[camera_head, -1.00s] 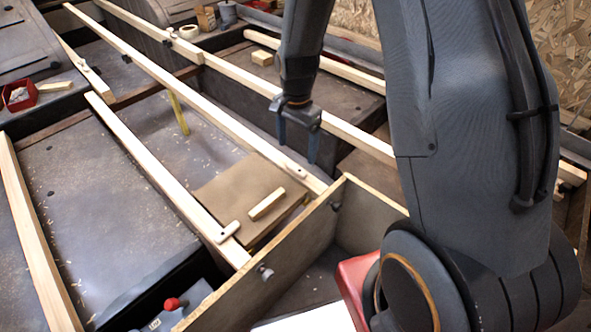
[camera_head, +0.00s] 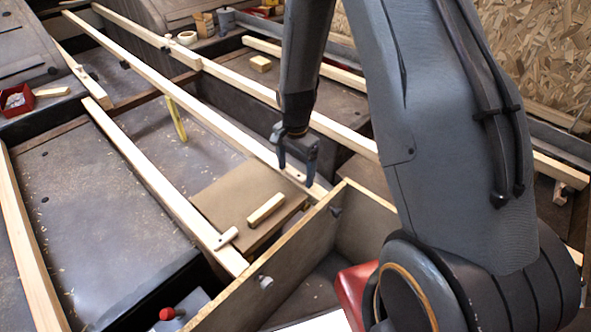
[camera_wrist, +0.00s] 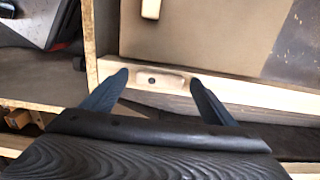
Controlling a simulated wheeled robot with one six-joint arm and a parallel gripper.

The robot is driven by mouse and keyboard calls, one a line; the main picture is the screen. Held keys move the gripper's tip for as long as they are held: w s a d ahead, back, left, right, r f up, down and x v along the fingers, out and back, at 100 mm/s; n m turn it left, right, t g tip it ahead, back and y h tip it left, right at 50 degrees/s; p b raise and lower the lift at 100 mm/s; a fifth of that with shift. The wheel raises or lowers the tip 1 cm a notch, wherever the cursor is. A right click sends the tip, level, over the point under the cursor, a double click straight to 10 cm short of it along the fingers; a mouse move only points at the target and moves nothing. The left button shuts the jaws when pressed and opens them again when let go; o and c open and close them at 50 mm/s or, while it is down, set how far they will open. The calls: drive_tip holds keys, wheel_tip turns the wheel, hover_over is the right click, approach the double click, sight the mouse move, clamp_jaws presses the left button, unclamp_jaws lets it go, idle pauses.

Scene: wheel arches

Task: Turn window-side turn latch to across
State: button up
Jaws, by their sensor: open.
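A small pale wooden turn latch (camera_head: 297,175) sits on the long light rail beside the brown panel (camera_head: 225,190). It lies along the rail, and its dark pivot shows in the wrist view (camera_wrist: 172,81). My gripper (camera_head: 296,169) is open, with its two dark fingers pointing at this latch. In the wrist view the fingertips (camera_wrist: 159,77) are on either side of the latch, with nothing between them clearly held; I cannot tell whether they touch it. A second latch (camera_head: 226,238) on the nearer rail lies across that rail, toward the panel.
A wooden block handle (camera_head: 266,208) sits on the panel. A wooden partition (camera_head: 300,240) with dark and grey knobs stands just in front. A yellow strip (camera_head: 176,119) stands between the rails. A red tray (camera_head: 17,99) lies far left.

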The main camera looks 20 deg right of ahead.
drive_tip(key=c, duration=1.1)
drive_tip(key=shift+o, duration=0.2)
drive_tip(key=shift+r+n+p, duration=0.1)
drive_tip(key=shift+n+p, duration=0.2)
drive_tip(key=n+p, duration=0.3)
drive_tip(key=shift+s+a, duration=0.15)
drive_tip(key=shift+s, duration=0.05)
drive_tip(key=n+p, duration=0.1)
drive_tip(key=n, duration=0.1)
drive_tip(key=n+p, duration=0.2)
drive_tip(key=n, duration=0.1)
drive_tip(key=shift+s+a, duration=0.15)
drive_tip(key=shift+s, duration=0.05)
drive_tip(key=n+p, duration=0.1)
drive_tip(key=n, duration=0.1)
drive_tip(key=n+p, duration=0.1)
drive_tip(key=n, duration=0.1)
drive_tip(key=shift+s+n, duration=0.2)
drive_tip(key=shift+n, duration=0.1)
drive_tip(key=n, duration=0.1)
drive_tip(key=n+p, duration=0.1)
drive_tip(key=n, duration=0.1)
drive_tip(key=n+p, duration=0.1)
drive_tip(key=shift+s+n, duration=0.25)
drive_tip(key=shift+n, duration=0.05)
